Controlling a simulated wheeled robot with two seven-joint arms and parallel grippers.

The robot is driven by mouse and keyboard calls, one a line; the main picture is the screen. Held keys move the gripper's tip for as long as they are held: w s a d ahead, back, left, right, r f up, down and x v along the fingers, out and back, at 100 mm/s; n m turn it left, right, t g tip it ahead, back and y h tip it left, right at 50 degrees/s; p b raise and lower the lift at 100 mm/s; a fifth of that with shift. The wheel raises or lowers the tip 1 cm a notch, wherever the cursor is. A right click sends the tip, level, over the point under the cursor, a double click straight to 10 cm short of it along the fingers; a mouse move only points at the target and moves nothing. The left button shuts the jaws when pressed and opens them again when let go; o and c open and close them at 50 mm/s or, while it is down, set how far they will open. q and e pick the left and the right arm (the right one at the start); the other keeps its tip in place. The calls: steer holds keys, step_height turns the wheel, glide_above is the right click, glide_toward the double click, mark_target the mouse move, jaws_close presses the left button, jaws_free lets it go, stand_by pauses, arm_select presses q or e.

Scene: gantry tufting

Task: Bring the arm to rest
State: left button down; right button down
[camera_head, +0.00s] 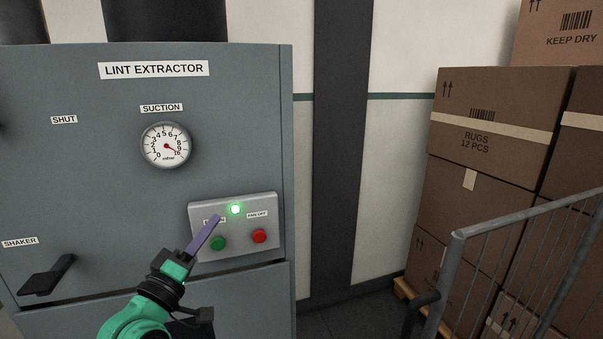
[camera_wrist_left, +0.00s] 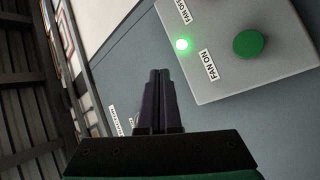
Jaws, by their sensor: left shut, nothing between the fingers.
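My left gripper (camera_head: 215,219) is raised in front of the grey lint extractor (camera_head: 90,150), with its fingertips by the button box (camera_head: 197,249). Its fingers are shut with nothing between them, as the left wrist view (camera_wrist_left: 159,75) shows too. The box carries a green button (camera_head: 218,243), a red button (camera_head: 260,236) and a lit green lamp (camera_head: 235,209). In the left wrist view the green button (camera_wrist_left: 249,43) is right of the fingertips, apart from them in the picture. My right gripper is not in view.
A suction dial (camera_head: 166,146) reads near 9. A black shaker handle (camera_head: 47,275) sticks out at lower left. At right stand a metal railing (camera_head: 520,217) and stacked brown cartons (camera_head: 490,150). Floor (camera_head: 345,315) shows between the cabinet and the cartons.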

arm_select(q)
steer(key=s+f+m+g+y, duration=0.1)
steer(key=s+f+m+g, duration=0.3)
steer(key=f, duration=0.7)
steer(key=s+f+m+g+y, duration=0.15)
steer(key=s+f+g, duration=0.3)
steer(key=f, duration=0.65)
steer(key=s+a+f+m+g+y, duration=0.2)
steer(key=s+f+g, duration=0.2)
steer(key=s+f, duration=0.3)
steer(key=s+a+f+m+g+y, duration=0.2)
steer(key=s+f+g, duration=0.3)
steer(key=s, duration=0.4)
steer(key=s+f, duration=0.3)
steer(key=f, duration=2.2)
steer(key=s+a+f+g, duration=0.2)
steer(key=s+a+f, duration=0.1)
steer(key=s+f, duration=0.9)
steer(key=s, duration=0.4)
steer(key=shift+f, duration=0.25)
steer(key=shift+m, duration=0.25)
